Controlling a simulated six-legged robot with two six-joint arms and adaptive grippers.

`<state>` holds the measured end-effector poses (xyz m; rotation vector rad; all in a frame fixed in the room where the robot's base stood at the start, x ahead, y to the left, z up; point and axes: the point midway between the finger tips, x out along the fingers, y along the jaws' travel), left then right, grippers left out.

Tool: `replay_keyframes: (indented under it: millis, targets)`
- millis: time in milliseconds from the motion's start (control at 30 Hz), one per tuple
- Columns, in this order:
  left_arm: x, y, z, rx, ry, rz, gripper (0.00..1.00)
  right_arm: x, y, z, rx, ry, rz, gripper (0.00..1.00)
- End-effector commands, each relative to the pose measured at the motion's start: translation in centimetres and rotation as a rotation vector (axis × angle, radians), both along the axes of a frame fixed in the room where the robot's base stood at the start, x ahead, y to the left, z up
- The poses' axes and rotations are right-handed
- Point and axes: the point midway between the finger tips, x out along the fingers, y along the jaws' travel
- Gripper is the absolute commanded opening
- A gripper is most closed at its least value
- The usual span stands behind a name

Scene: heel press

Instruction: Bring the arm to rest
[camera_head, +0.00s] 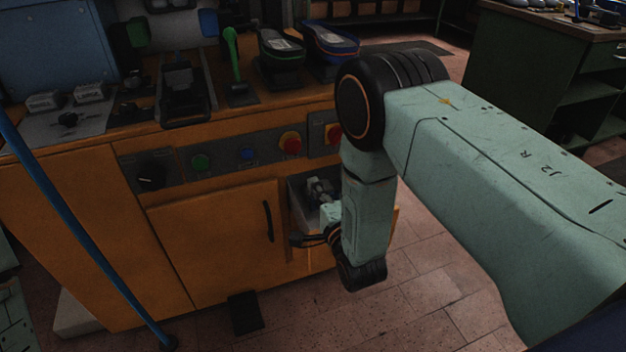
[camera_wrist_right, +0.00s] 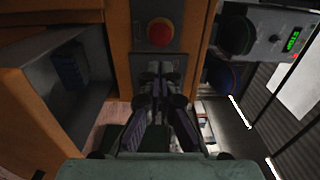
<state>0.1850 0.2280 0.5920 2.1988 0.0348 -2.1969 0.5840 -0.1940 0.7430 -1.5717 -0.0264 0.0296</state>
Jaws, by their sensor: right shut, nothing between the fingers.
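My right arm comes in from the right in the head view, pale green, with its forearm hanging down in front of the orange machine. My right gripper (camera_head: 318,188) is partly hidden by the forearm, beside an open recess in the machine's front. In the right wrist view my right gripper (camera_wrist_right: 160,82) is shut and empty, its dark fingers together. My left gripper is not in view.
The orange machine (camera_head: 215,245) carries a panel with a black knob (camera_head: 150,176), a green button (camera_head: 200,162) and a red button (camera_head: 291,142). Two shoe-shaped forms stand on top. A blue pole (camera_head: 80,230) slants at left. A green workbench (camera_head: 540,75) stands back right.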

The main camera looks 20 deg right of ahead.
Motion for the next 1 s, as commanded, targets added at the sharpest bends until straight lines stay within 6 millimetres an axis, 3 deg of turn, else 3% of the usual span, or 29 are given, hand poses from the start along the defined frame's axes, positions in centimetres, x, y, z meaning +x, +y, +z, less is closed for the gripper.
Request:
replay_keyframes:
  millis: [433, 567, 767, 867, 1000]
  targets:
    - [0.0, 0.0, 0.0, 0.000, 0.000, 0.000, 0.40, -0.3, 0.0, -0.2, -0.007, 0.009, 0.000, 0.00]
    - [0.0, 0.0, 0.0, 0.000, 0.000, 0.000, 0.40, -1.8, -0.6, -2.4, -0.115, 0.113, -0.001, 0.00]
    - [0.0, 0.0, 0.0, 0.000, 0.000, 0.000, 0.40, -8.4, -2.0, -9.1, -0.469, 0.455, 0.082, 0.00]
    - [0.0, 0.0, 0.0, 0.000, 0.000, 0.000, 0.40, -12.9, -2.6, -11.9, -0.645, 0.632, 0.182, 0.00]
    - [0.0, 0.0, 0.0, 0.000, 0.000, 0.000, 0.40, -20.6, -3.3, -14.9, -0.871, 0.865, 0.394, 0.00]
